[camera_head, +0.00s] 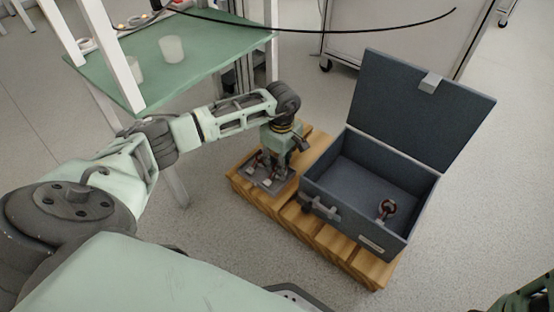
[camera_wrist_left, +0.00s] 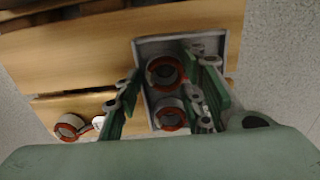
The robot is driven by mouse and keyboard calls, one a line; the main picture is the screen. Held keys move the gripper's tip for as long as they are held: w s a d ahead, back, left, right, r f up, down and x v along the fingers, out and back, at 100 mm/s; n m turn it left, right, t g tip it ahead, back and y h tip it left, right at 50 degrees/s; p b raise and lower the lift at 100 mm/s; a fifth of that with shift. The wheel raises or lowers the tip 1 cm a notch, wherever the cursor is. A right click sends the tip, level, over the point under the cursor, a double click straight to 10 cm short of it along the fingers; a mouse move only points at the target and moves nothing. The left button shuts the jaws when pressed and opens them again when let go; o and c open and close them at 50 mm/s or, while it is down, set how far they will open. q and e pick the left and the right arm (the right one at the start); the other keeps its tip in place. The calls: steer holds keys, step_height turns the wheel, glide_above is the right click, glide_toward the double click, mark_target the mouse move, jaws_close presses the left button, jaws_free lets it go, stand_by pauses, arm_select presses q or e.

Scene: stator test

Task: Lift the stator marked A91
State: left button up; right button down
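My left gripper (camera_head: 275,166) points down over a small grey tray (camera_head: 285,180) on the wooden pallet. In the left wrist view its fingers (camera_wrist_left: 163,102) are apart, on either side of two ring-shaped stators with red rims, a far one (camera_wrist_left: 165,73) and a near one (camera_wrist_left: 170,116), inside the tray. I cannot tell whether the fingers touch them. Another red-rimmed stator (camera_wrist_left: 71,126) lies outside the tray to the left. One stator (camera_head: 387,209) lies in the open case. The marking A91 cannot be read on any stator. A part of my right arm shows at the bottom right corner.
The dark blue case (camera_head: 408,228) stands on the pallet (camera_head: 330,238) right of the tray, its lid (camera_head: 419,112) raised. A green-topped table (camera_head: 205,65) with white cups stands at the upper left.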

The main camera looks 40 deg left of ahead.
arm_select(q)
steer(key=c, duration=0.7)
steer(key=shift+w, duration=0.1)
steer(key=shift+c, duration=0.5)
steer(key=shift+r, duration=0.2)
